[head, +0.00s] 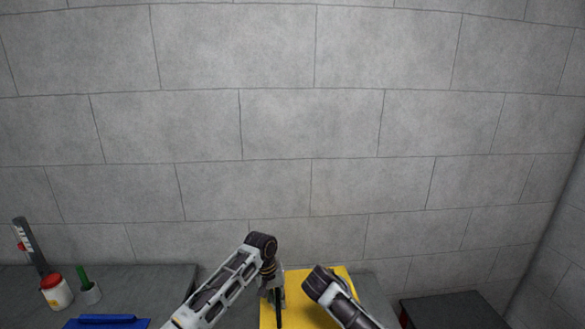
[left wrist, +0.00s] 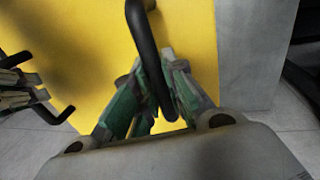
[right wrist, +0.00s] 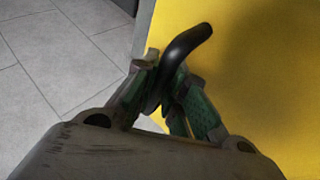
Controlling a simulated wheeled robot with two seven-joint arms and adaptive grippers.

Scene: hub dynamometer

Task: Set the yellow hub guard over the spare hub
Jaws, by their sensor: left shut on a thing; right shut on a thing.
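The yellow hub guard (head: 298,292) shows at the bottom middle of the head view, partly covered by my arms. Its yellow face also fills much of the left wrist view (left wrist: 80,45) and the right wrist view (right wrist: 265,80). My left gripper (left wrist: 160,85) is shut on one black bar handle (left wrist: 143,40) of the guard. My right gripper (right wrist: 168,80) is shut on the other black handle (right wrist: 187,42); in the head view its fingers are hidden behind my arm. I cannot make out the spare hub in any view.
A grey bench at the left holds a red-lidded white jar (head: 55,292), a grey cup (head: 90,294) with a green-handled item, and a blue object (head: 105,322). A dark box-like thing (head: 448,310) stands at the lower right. A grey block wall (head: 300,120) rises behind.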

